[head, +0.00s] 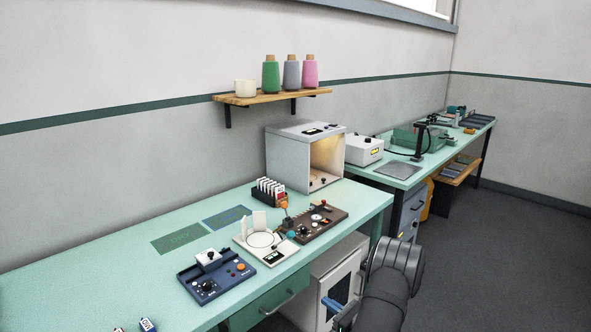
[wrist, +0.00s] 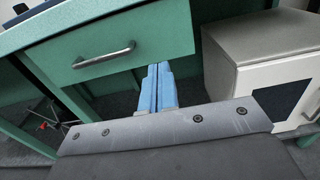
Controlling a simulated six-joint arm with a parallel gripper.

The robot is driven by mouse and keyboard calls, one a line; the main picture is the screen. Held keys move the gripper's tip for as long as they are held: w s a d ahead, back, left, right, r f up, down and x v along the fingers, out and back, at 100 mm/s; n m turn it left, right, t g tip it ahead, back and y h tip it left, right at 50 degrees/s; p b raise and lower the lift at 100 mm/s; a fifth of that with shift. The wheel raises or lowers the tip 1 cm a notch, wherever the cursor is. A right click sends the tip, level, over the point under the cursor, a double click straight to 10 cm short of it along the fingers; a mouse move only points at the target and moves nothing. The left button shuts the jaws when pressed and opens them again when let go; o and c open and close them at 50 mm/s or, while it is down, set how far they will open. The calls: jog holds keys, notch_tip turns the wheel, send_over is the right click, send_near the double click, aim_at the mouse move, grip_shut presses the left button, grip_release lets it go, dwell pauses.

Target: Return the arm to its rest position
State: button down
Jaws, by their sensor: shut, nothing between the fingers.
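My gripper (wrist: 158,84) is shut and empty in the wrist view, its two blue fingers pressed together. It points at the space below the bench, between a green drawer with a metal handle and a white cabinet. In the head view my dark arm rises at the lower right. The blue tip of my gripper (head: 334,305) shows there at the bottom, in front of the white cabinet and below the bench top. The rest of the gripper is mostly cut off by the lower edge.
The green bench (head: 120,260) holds a blue device (head: 217,277), a white scale (head: 262,241), a brown control panel (head: 318,224) and a light box (head: 300,160). The green drawer (wrist: 120,48) and white cabinet (wrist: 265,75) are close to the gripper. Open floor (head: 500,260) lies to the right.

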aim_at(299, 282)
jog(key=x, duration=1)
jog(key=shift+w+a, duration=0.15)
jog(key=v, duration=1)
jog(key=shift+s+d, duration=0.2)
jog(key=x, duration=1)
jog(key=shift+w+a, duration=0.2)
dwell(1.6)
dwell(1.1)
